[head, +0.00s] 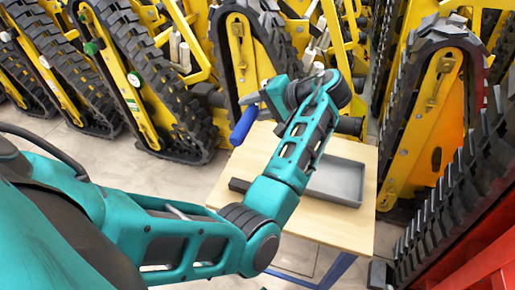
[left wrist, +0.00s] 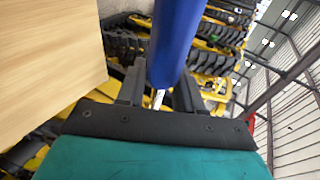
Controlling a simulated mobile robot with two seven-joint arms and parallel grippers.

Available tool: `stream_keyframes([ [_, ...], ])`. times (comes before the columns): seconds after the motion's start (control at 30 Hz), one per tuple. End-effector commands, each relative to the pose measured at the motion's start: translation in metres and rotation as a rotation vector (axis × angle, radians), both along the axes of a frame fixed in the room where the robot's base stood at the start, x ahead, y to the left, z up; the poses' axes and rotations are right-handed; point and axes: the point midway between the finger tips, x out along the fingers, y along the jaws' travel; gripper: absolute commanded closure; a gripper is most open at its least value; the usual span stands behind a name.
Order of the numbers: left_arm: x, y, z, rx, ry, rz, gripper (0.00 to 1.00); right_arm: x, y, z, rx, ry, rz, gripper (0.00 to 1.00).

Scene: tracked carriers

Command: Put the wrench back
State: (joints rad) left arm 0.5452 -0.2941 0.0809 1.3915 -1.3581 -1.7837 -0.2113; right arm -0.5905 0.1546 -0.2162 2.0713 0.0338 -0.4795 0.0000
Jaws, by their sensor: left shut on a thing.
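My left gripper (head: 262,99) is shut on the wrench, whose blue handle (head: 244,126) hangs tilted beside the fingers above the left back edge of the table. In the left wrist view the blue handle (left wrist: 177,45) runs up between the two dark fingers (left wrist: 158,94), with a small pale metal bit showing at its lower end. The rest of the wrench is hidden by the gripper. A grey shallow tray (head: 340,190) lies on the wooden table (head: 340,231), partly behind my left forearm; its visible floor is bare. My right gripper is not in view.
A dark bar-like thing (head: 239,186) lies at the table's left edge, partly covered by my arm. Yellow tracked carriers (head: 150,100) stand close behind and to the left. Another carrier (head: 425,110) stands at the right. A red part (head: 480,265) fills the lower right corner.

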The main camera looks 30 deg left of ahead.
Motion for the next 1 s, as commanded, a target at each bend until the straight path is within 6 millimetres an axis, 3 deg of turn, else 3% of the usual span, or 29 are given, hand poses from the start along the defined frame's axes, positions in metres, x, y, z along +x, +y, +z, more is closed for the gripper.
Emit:
stream_keyframes([
  [0.03, 0.0, 0.001, -0.019, 0.003, 0.001, -0.002, 1.0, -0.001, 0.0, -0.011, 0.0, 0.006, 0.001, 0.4],
  [0.1, 0.0, 0.001, -0.038, 0.003, 0.003, -0.001, 1.0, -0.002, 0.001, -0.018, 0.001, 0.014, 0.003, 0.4],
  [0.3, 0.0, 0.001, -0.08, 0.002, -0.001, -0.002, 1.0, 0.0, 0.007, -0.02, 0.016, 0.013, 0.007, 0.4],
  [0.57, 0.0, 0.001, -0.098, 0.002, -0.002, -0.001, 1.0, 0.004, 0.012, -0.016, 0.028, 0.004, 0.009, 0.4],
  [0.8, 0.0, 0.001, -0.133, 0.002, 0.0, -0.001, 1.0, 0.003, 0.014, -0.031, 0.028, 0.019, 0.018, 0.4],
  [1.0, 0.0, 0.001, -0.135, 0.002, -0.003, -0.001, 1.0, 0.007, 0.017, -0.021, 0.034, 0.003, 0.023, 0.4],
])
